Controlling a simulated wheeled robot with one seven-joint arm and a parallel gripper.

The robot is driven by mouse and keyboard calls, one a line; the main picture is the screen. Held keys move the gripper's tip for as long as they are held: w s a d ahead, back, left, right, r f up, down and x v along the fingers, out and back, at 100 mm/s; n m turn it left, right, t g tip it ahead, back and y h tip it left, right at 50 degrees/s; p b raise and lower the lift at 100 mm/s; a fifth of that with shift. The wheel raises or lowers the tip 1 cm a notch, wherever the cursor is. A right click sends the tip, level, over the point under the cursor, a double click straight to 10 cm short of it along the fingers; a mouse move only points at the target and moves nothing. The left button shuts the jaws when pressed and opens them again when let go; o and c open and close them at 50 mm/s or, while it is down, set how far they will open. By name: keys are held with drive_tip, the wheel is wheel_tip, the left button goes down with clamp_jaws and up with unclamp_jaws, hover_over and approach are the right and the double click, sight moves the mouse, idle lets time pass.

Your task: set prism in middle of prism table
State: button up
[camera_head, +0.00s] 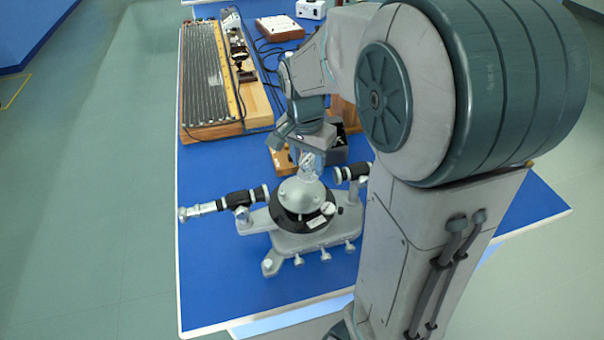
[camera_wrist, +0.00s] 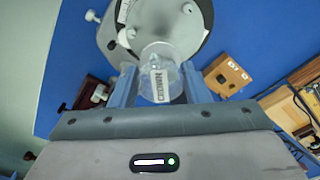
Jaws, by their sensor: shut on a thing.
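The prism (camera_wrist: 160,78) is a clear block with a small printed label, held between the two fingers of my gripper (camera_wrist: 160,88). In the head view the prism (camera_head: 312,167) shows just under my gripper (camera_head: 305,156), at the far upper edge of the prism table. The prism table (camera_head: 299,195) is a silver disc on the spectrometer. In the wrist view the prism overlaps the near edge of the prism table (camera_wrist: 172,22). I cannot tell whether the prism touches the table.
The spectrometer's left telescope tube (camera_head: 215,206) and right tube (camera_head: 350,172) flank the disc closely. Behind stand a dark open box (camera_head: 350,152) and a long wooden board with wires (camera_head: 212,75). The blue bench top (camera_head: 212,280) is clear at the front left.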

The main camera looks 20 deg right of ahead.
sight(301, 176)
drive_tip(key=shift+s+a+f, duration=0.1)
drive_tip(key=shift+a+f, duration=0.35)
drive_tip(key=shift+a, duration=0.3)
drive_tip(key=shift+f, duration=2)
drive_tip(key=shift+f, duration=0.15)
drive_tip(key=o, duration=1.1)
